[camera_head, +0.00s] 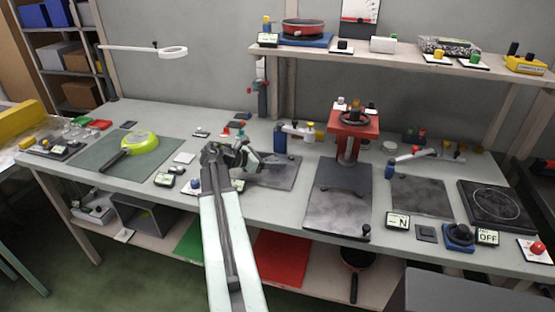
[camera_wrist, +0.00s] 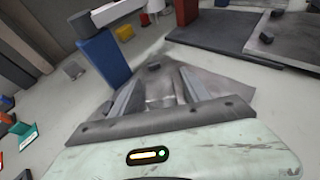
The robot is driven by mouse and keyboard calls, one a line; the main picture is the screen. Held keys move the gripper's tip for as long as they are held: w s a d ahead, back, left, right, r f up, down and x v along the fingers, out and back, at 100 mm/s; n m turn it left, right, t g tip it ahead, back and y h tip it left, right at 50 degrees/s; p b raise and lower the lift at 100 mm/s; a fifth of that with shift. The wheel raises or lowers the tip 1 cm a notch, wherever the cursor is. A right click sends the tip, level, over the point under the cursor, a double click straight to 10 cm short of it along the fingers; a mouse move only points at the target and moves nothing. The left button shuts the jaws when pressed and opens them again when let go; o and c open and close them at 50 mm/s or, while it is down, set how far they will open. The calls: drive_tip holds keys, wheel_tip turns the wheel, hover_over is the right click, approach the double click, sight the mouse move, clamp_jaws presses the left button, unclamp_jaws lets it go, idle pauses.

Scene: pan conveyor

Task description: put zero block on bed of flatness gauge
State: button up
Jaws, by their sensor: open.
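A gauge with a blue post (camera_head: 280,138) and a pale arm stands at the back of the table; I take it for the flatness gauge. Its flat grey bed (camera_head: 284,174) lies in front. In the wrist view its blue post (camera_wrist: 106,60) rises left of my fingers, and the bed (camera_wrist: 232,75) shows behind them. My gripper (camera_head: 248,153) is open, at the bed's left side in the head view. A small dark grey piece (camera_wrist: 153,66) shows just beyond the gap between my fingers (camera_wrist: 155,82); I cannot tell whether it is the zero block.
A red press (camera_head: 353,130) with a dark plate (camera_head: 338,205) stands right of the gauge. Small labelled cards (camera_head: 165,180) lie near my arm.

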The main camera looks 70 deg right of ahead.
drive_tip(key=p+v, duration=0.3)
drive_tip(key=v, duration=0.6)
drive_tip(key=shift+w+a+r, duration=0.15)
drive_tip(key=shift+a+r, duration=0.05)
drive_tip(key=shift+r, duration=0.05)
drive_tip(key=shift+w+a, duration=0.35)
drive_tip(key=shift+a, duration=0.05)
drive_tip(key=shift+p, duration=0.3)
